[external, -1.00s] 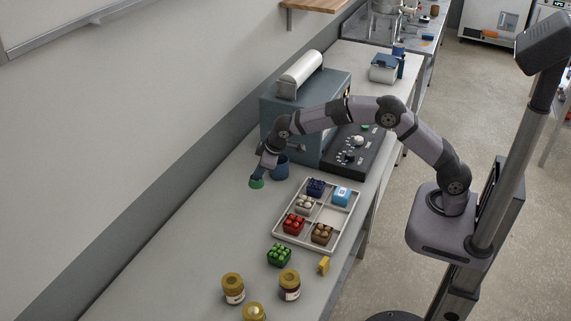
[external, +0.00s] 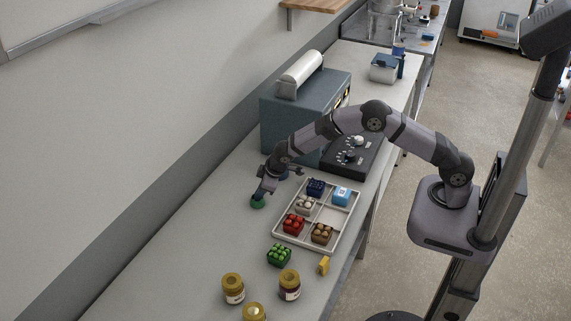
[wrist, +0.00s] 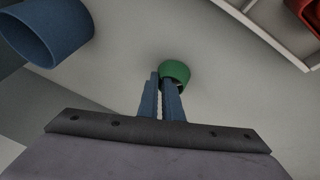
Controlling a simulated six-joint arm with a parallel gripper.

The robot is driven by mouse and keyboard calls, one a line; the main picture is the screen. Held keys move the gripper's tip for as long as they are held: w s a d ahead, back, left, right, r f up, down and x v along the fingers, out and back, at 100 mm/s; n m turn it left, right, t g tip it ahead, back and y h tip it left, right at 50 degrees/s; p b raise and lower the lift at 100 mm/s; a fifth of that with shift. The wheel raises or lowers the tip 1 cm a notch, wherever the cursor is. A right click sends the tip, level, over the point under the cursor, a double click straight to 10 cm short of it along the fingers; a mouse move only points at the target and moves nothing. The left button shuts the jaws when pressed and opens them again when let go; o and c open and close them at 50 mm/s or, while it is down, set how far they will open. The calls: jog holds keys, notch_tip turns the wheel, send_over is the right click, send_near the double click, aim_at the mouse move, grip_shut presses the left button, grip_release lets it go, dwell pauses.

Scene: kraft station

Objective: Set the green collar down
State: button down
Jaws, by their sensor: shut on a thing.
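The green collar (external: 257,202) is low at the bench top, left of the white divided tray (external: 289,238). My gripper (external: 261,194) points down and is shut on it. In the wrist view the collar (wrist: 176,69) is at the tips of my blue fingers (wrist: 163,80), which are close together on its near wall. Whether its underside touches the bench cannot be told.
In the wrist view a blue cup (wrist: 48,35) stands at upper left; my arm mostly covers it in the external view. The tray holds several colored blocks. A green block (external: 279,255) and jars (external: 233,288) stand nearer. Bench left of the collar is clear.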

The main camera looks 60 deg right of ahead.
jog(key=shift+f, duration=0.15)
jog(key=c, duration=1.9)
grip_release()
jog(key=shift+r, duration=0.2)
jog(key=b+v, duration=0.3)
jog(key=v, duration=0.8)
jog(key=shift+s+r+b, duration=0.2)
jog(key=shift+r+b, duration=0.15)
jog(key=s+d+f+m+g, duration=0.1)
jog(key=s+d, duration=0.2)
jog(key=s, duration=0.8)
jog(key=s+d+f+m+g, duration=0.1)
jog(key=s+d+f+g, duration=0.1)
jog(key=s, duration=1)
jog(key=s+d+f+m+g, duration=0.1)
jog(key=s+d, duration=0.3)
jog(key=s, duration=0.7)
jog(key=shift+s+d+f+m+g+y, duration=0.15)
jog(key=shift+s+f+m+g+y, duration=0.2)
jog(key=shift+g, duration=0.25)
